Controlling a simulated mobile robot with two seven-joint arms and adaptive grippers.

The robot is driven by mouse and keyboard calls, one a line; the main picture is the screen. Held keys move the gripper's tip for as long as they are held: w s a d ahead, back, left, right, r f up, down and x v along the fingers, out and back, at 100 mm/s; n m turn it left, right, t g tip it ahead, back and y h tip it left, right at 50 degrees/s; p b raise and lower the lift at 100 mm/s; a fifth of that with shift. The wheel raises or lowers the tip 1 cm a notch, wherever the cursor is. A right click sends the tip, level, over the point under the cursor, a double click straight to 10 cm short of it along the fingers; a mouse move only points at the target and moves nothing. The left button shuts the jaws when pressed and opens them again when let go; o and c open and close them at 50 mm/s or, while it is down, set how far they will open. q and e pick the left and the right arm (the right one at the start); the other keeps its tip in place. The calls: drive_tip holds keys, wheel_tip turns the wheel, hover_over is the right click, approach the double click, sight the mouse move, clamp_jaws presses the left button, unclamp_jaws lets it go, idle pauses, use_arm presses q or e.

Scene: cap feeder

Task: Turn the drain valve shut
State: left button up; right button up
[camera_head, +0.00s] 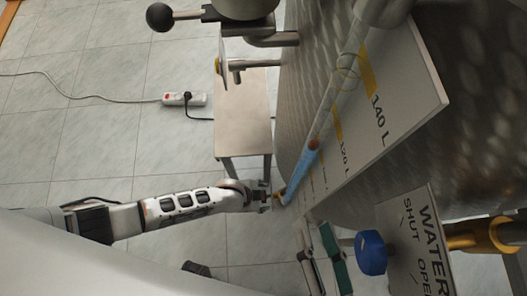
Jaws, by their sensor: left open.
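I cannot tell for sure which part is the drain valve. My left gripper (270,199) is open at the foot of the metal tank, low near the floor. A small orange-brown part (281,196) shows right beside its fingertips; I cannot tell if they touch, and the gripper hides what lies around it. A blue knob (371,252) is at the lower right, next to a sign (416,246) reading WATER, SHUT, OPEN. A yellow-orange fitting (484,235) is right of that sign. My right gripper is not in view.
A sight tube (299,172) with blue liquid runs along a scale board (402,92) marked 120 L and 140 L. A metal bench (243,118) stands beside the tank. A black ball knob (159,17) juts out above. A power strip (184,99) and cable lie on the tiled floor.

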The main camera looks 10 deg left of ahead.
use_arm(q)
drive_tip(key=c, duration=1.1)
drive_tip(key=shift+a+g, duration=0.1)
drive_tip(key=shift+g, duration=0.5)
drive_tip(key=o, duration=1.1)
drive_tip(key=v, duration=1.2)
drive_tip(key=shift+a, duration=0.15)
